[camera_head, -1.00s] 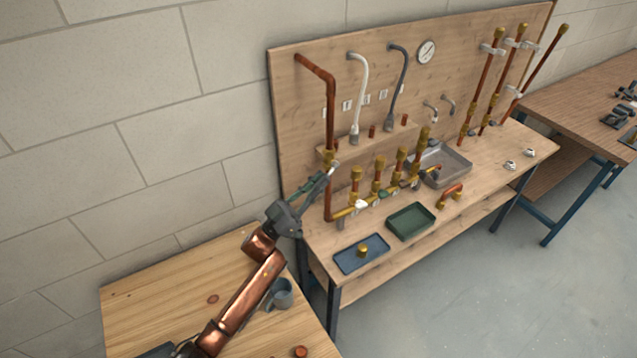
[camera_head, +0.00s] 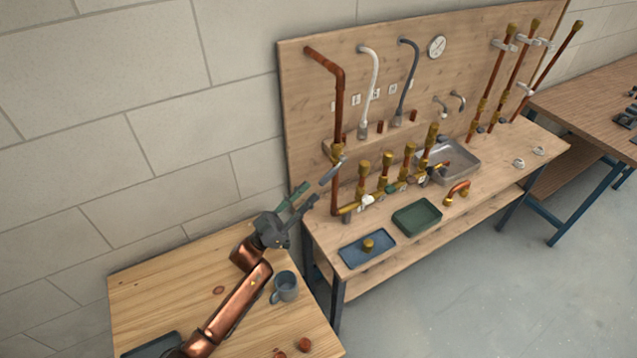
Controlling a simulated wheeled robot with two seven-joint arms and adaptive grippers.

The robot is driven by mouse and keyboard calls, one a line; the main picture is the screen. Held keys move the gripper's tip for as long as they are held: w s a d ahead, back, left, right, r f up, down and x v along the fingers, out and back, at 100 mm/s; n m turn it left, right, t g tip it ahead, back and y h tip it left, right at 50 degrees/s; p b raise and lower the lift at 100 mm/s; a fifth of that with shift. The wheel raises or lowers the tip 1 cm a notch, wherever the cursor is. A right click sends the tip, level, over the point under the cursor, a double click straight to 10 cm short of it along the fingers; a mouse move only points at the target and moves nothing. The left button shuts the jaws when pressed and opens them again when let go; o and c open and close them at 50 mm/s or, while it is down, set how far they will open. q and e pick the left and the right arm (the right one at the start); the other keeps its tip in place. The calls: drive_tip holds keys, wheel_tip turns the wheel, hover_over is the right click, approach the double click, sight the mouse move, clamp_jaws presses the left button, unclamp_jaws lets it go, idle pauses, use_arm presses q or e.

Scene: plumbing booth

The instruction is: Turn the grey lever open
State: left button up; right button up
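The grey lever (camera_head: 331,173) sits on a brass valve (camera_head: 338,153) in the copper pipe at the left of the wooden board. It slants down and to the left from the valve, away from the upright pipe. My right gripper is not in view.
Several brass-capped valves (camera_head: 388,172) stand on a pipe along the bench. A blue tray (camera_head: 350,258) and a green tray (camera_head: 402,224) lie in front. A grey-blue mug (camera_head: 286,287) stands on the near table beside my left arm. Wall space left of the board is clear.

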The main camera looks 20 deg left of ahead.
use_arm(q)
drive_tip(key=shift+v, duration=2)
drive_tip(key=shift+c, duration=0.6)
